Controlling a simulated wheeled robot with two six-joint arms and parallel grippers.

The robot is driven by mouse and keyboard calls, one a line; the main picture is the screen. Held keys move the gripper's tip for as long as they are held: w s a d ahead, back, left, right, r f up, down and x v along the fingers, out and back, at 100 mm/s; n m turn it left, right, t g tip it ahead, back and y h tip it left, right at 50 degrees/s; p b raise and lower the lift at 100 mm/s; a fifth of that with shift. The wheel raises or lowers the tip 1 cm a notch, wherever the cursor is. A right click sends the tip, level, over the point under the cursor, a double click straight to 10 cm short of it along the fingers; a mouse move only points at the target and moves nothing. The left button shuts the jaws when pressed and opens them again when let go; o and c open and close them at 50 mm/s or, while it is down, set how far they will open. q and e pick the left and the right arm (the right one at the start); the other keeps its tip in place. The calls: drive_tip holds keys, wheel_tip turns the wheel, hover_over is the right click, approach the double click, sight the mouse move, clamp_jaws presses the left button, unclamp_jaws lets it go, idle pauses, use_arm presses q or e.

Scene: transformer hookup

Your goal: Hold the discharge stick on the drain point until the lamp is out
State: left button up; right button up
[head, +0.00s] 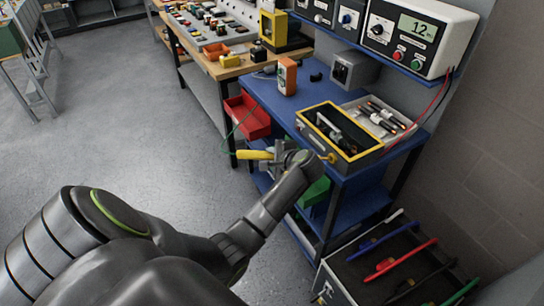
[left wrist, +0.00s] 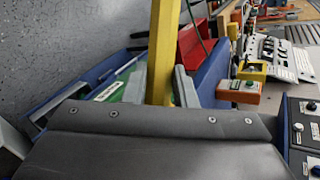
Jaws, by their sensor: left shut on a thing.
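A yellow stick (head: 255,155), which looks like the discharge stick, is held in my left gripper (head: 279,153) in front of the blue bench. The stick also shows in the left wrist view (left wrist: 163,50), upright between the fingers. My left gripper is shut on it. A thin green wire runs near the stick. A small yellow knob (head: 332,158) shows at the near side of the yellow-rimmed case; I cannot tell whether it is the drain point or the stick's end. Contact is hidden by my arm. I cannot make out which part is the lamp. My right gripper is out of view.
The blue bench (head: 262,88) carries a yellow-rimmed black case (head: 375,157), an orange box (head: 287,77) and a grey tray. A red bin (head: 247,116) hangs at its left. A meter (head: 418,35) reading about 12 sits above. A tool crate (head: 335,284) stands below right. Floor at left is clear.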

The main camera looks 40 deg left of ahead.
sight(248, 155)
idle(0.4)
use_arm(q)
drive_tip(key=shift+s+a+r+p, duration=0.25)
drive_tip(key=shift+s+a+p, duration=0.15)
drive_tip(key=shift+a+p, duration=0.25)
drive_tip(key=s+a+p, duration=0.3)
drive_tip(key=shift+a+r+p, duration=0.25)
drive_tip(key=shift+p, duration=0.15)
drive_tip(key=shift+s+a+f, duration=0.1)
drive_tip(key=shift+s+a, duration=0.2)
drive_tip(key=shift+a, duration=0.05)
